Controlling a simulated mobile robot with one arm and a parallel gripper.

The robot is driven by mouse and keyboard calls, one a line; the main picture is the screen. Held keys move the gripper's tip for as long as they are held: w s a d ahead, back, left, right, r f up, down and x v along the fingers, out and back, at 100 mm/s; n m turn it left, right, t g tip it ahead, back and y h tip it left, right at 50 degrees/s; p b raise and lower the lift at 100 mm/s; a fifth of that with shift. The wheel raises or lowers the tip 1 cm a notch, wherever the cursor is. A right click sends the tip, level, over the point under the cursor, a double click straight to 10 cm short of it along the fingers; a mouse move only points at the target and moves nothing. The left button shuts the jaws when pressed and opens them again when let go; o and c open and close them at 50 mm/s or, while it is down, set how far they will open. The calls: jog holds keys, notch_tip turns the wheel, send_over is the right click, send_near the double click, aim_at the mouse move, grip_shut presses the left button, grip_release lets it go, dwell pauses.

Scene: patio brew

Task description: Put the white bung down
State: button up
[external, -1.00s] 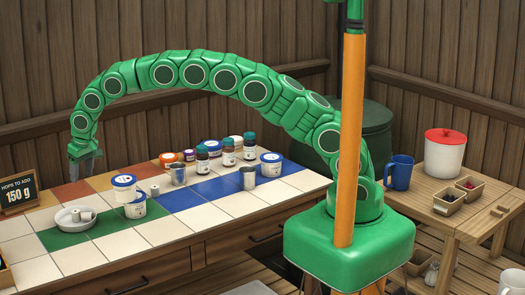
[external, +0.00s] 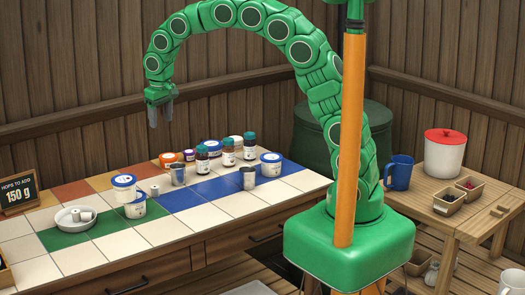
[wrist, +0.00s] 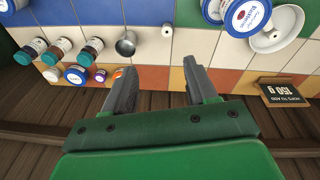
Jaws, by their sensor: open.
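A small white bung (external: 155,190) stands by itself on the tiled counter (external: 115,245), just right of the white tubs with blue lids. It also shows in the wrist view (wrist: 167,30). My gripper (external: 160,115) is open and empty, pointing down high above the back of the counter. In the wrist view nothing is between its fingers (wrist: 160,88).
White tubs with blue lids (external: 123,188) stand close to the lone bung. A metal cup (external: 178,174), several brown bottles (external: 228,155) and small jars line the back. A sign reading 150 g (external: 18,195) stands at the far left.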

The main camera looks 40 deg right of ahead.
jog(key=s+d+r+m+g, duration=0.1)
jog(key=s+d+r, duration=0.2)
jog(key=s+d, duration=0.6)
jog(key=s+d+r+g, duration=0.15)
jog(key=s+d, duration=0.45)
jog(key=d, duration=0.6)
jog(key=s+d+f, duration=0.1)
jog(key=s+d, duration=0.3)
jog(key=s, duration=0.8)
jog(key=s+d+f+m+g, duration=0.1)
jog(key=s+d, duration=0.4)
jog(key=s, duration=0.7)
jog(key=shift+s+d+y, duration=0.2)
jog(key=shift+s+y, duration=0.1)
jog(key=shift+s, duration=0.1)
jog(key=shift+f, duration=0.1)
